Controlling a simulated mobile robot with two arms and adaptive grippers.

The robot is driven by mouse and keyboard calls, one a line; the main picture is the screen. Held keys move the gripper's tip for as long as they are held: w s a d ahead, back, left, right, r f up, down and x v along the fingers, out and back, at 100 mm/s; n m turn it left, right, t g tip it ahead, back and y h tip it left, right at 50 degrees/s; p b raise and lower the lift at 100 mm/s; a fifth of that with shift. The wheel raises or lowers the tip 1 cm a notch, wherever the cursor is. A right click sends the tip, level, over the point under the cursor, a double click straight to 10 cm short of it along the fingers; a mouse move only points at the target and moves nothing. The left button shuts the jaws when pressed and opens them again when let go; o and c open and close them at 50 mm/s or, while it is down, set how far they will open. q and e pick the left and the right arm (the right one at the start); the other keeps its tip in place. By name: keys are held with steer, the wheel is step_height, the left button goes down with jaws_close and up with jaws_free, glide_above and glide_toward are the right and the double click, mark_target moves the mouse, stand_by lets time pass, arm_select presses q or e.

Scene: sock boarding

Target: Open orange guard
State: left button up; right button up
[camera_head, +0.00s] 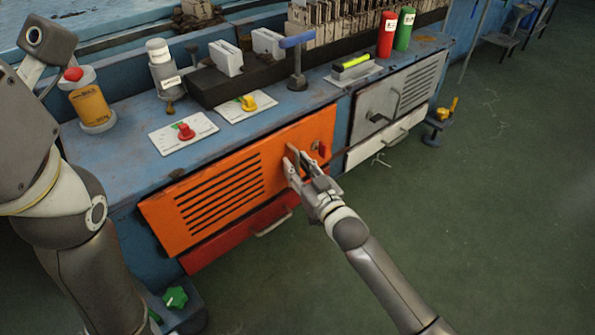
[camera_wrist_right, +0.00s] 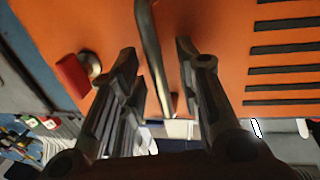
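The orange guard (camera_head: 225,165) is a slotted panel on the front of the blue bench, and it looks shut. It fills the back of the right wrist view (camera_wrist_right: 220,20). An upright metal bar handle (camera_wrist_right: 150,40) stands near its right end, with a red knob (camera_wrist_right: 72,76) beside it. The knob also shows in the head view (camera_head: 322,149). My right gripper (camera_head: 297,167) is at the handle. In the right wrist view its open fingers (camera_wrist_right: 157,55) sit on both sides of the bar, with gaps visible. My left arm shows at the left, but its gripper is out of view.
A red drawer (camera_head: 235,230) with a pale handle is below the guard. A grey slotted panel (camera_head: 385,105) and a white drawer (camera_head: 385,140) are to the right. Bottles, cards and tools stand on the bench top. The green floor (camera_head: 480,220) at right is clear.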

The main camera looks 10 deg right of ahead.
steer(key=shift+w+a, duration=0.1)
steer(key=shift+w, duration=0.05)
jaws_close()
stand_by(0.4)
